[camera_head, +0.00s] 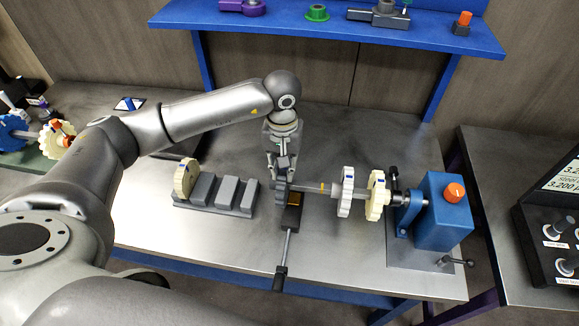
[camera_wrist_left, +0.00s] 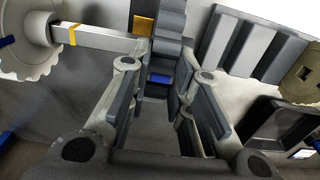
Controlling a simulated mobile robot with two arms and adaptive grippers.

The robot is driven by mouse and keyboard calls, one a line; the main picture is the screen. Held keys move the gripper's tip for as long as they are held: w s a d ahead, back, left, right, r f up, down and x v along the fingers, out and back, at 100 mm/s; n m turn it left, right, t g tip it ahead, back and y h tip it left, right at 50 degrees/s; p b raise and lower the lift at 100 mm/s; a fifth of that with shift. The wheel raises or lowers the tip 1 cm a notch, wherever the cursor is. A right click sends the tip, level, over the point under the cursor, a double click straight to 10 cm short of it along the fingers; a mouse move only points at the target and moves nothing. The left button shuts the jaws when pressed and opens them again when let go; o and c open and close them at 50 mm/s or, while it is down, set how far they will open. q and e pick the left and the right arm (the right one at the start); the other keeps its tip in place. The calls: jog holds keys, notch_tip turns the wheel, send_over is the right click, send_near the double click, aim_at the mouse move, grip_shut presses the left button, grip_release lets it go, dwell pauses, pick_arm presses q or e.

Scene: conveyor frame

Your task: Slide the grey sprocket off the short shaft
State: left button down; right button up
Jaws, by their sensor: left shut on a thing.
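The grey sprocket (camera_head: 281,187) is at the left, free end of the short shaft (camera_head: 307,187), which carries a yellow band. In the left wrist view the grey toothed rim (camera_wrist_left: 168,22) with a blue mark stands between my fingers, and the shaft (camera_wrist_left: 112,42) runs up to its side. I cannot tell how far the shaft tip sits in the sprocket. My left gripper (camera_head: 281,172) reaches down from above and is shut on the grey sprocket. A white sprocket (camera_head: 346,191) and a cream sprocket (camera_head: 376,195) sit farther right along the shaft. My right gripper is out of view.
A grey slotted rack (camera_head: 228,193) with a cream sprocket (camera_head: 186,178) stands to the left. A dark support with an orange pad (camera_head: 294,199) and a long handle (camera_head: 285,258) is below the shaft. A blue drive box (camera_head: 441,213) is at right; a blue shelf (camera_head: 330,27) is behind.

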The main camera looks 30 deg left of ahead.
pick_arm(q)
jog(key=shift+s+a+b, duration=0.25)
jog(key=shift+a, duration=0.6)
jog(key=shift+s+a+b, duration=0.2)
jog(key=shift+s+a, duration=0.05)
jog(key=shift+a, duration=0.6)
jog(key=shift+r+p, duration=0.3)
jog(key=shift+r, duration=0.35)
jog(key=shift+r+p, duration=1.1)
jog(key=shift+r, duration=1.8)
